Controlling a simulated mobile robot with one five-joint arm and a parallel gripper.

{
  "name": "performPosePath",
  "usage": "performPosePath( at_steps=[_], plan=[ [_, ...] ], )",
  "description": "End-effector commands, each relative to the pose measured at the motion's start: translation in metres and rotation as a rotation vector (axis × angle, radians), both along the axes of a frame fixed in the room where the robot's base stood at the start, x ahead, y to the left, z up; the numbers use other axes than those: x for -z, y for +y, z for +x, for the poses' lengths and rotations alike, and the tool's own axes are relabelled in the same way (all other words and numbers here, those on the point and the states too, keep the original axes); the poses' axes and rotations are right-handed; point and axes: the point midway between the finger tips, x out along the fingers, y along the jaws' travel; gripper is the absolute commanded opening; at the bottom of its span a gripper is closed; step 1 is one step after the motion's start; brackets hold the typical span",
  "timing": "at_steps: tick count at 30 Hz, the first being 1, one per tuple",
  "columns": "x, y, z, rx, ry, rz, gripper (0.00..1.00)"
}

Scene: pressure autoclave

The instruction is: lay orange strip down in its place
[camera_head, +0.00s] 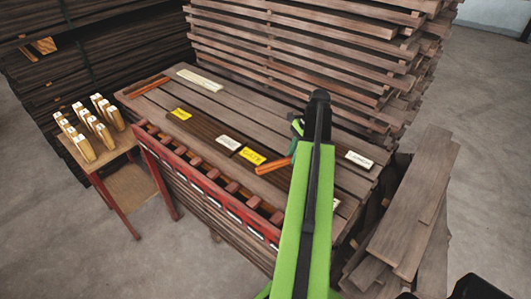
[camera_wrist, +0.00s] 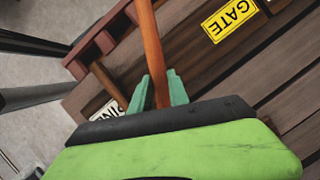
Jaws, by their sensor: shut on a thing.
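The orange strip (camera_head: 273,166) is held by my gripper (camera_head: 294,152) over the right half of the plank table (camera_head: 335,137). In the wrist view the strip (camera_wrist: 151,45) runs up and away from between the teal fingers (camera_wrist: 157,93), which are shut on it. I cannot tell whether the strip touches the planks. A yellow label (camera_head: 253,156), reading "GATE" in the wrist view (camera_wrist: 229,18), lies beside the strip. A white label (camera_wrist: 106,115), partly hidden by my gripper, lies below left of it. The strip's own place is not clear to me.
A red slotted rack (camera_head: 190,172) runs along the table's front edge. Reddish-brown strips (camera_head: 147,86) and pale strips (camera_head: 200,78) lie at the far left. Other labels, white (camera_head: 359,159) and yellow (camera_head: 180,114), lie on the table. Stacked planks (camera_head: 300,50) rise behind.

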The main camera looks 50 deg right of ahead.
Motion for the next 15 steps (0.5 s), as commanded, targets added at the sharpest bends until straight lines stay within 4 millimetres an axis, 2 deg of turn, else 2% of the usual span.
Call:
performPosePath(
  at_steps=[1, 3, 6, 11, 15],
  plan=[
    [-0.014, 0.017, 0.02, -0.121, 0.002, 0.005, 0.0],
    [-0.021, 0.038, 0.037, -0.265, -0.001, 0.014, 0.0],
    [-0.026, 0.057, 0.051, -0.399, -0.003, 0.026, 0.0],
    [-0.027, 0.068, 0.058, -0.473, -0.006, 0.033, 0.0],
    [-0.016, 0.061, 0.067, -0.472, -0.007, 0.033, 0.0]
  ],
)
